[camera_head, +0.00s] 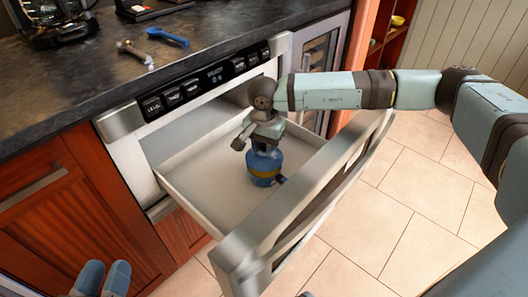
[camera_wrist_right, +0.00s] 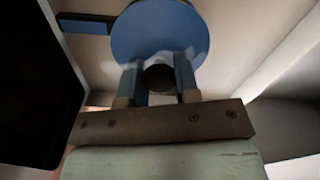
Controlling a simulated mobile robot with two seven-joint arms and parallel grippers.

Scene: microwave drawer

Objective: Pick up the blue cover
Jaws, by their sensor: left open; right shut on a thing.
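The blue cover (camera_wrist_right: 160,38) is a round disc with a dark knob, seen from above in the right wrist view. My right gripper (camera_wrist_right: 158,78) is shut on that knob, one finger on each side. In the head view my right gripper (camera_head: 265,148) points down over a blue pot (camera_head: 264,172) standing in the open drawer (camera_head: 212,197). The gripper hides most of the cover there, and I cannot tell whether the cover touches the pot. My left gripper (camera_head: 102,278) is open and empty at the bottom left, in front of the cabinets.
The drawer front (camera_head: 300,205) stands out over the tiled floor, and the drawer walls surround the pot. The drawer floor around the pot is clear.

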